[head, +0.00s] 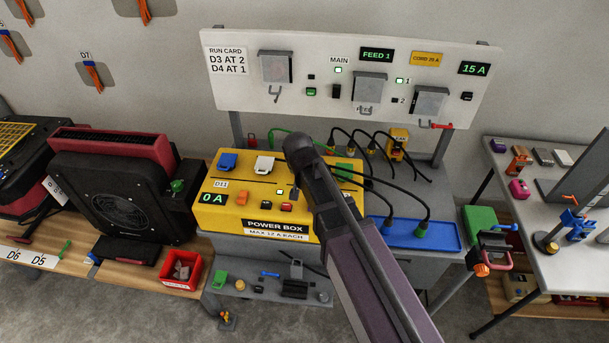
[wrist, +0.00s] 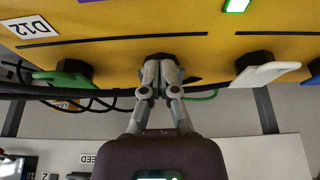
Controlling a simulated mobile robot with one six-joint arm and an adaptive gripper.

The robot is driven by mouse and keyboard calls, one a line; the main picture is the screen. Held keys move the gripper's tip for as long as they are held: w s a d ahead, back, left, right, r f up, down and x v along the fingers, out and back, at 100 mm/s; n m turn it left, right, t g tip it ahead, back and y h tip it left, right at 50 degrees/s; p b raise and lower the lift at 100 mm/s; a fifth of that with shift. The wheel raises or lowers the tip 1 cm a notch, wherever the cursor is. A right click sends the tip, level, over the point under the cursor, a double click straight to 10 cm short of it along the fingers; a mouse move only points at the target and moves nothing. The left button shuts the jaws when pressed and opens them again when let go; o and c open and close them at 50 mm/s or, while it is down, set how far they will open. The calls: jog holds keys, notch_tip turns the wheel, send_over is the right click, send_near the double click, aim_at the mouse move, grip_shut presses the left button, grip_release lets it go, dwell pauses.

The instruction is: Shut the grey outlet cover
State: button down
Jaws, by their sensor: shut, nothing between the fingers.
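The yellow power box (head: 255,210) stands on the bench, with coloured outlet covers along its back edge. The blue cover (head: 228,160), white cover (head: 264,165) and green cover (head: 345,171) stand raised. I cannot make out a grey cover on the box; the spot between white and green is hidden behind my arm. In the wrist view, my gripper (wrist: 160,68) is shut and empty, its fingertips at a black hinge block (wrist: 160,57) between the green cover (wrist: 65,74) and the white cover (wrist: 264,74). Whether the tips touch anything there is unclear.
Black cables (head: 375,158) run behind the box to a blue tray (head: 430,232) on its right. A white panel (head: 320,55) with grey flaps stands behind. A black and red fan unit (head: 120,195) is close on the left. A green clamp block (head: 480,220) stands right.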

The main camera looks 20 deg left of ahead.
jog(key=shift+r, duration=0.1)
dwell(0.6)
jog(key=shift+r+p, duration=0.65)
jog(key=shift+p, duration=0.2)
jog(key=shift+r, duration=0.1)
jog(key=shift+s+p+v, duration=0.2)
jog(key=shift+p+v, duration=0.85)
jog(key=shift+v, duration=0.15)
jog(key=s+f+p+v, duration=0.1)
jog(key=s+p+v, duration=0.1)
jog(key=p+v, duration=0.7)
jog(key=shift+d+v, duration=0.2)
jog(key=shift+v, duration=0.95)
jog(key=shift+s+f, duration=0.1)
jog(key=shift+f, duration=0.05)
jog(key=d+f+g+b, duration=0.1)
jog(key=d+f+g, duration=0.1)
jog(key=d, duration=1.5)
jog(key=d+f+m+g+b, duration=0.1)
jog(key=d+f+g+b, duration=0.1)
jog(key=d, duration=1.5)
jog(key=shift+s+f+m+h, duration=0.3)
jog(key=shift+s+f, duration=0.15)
jog(key=shift+f, duration=0.15)
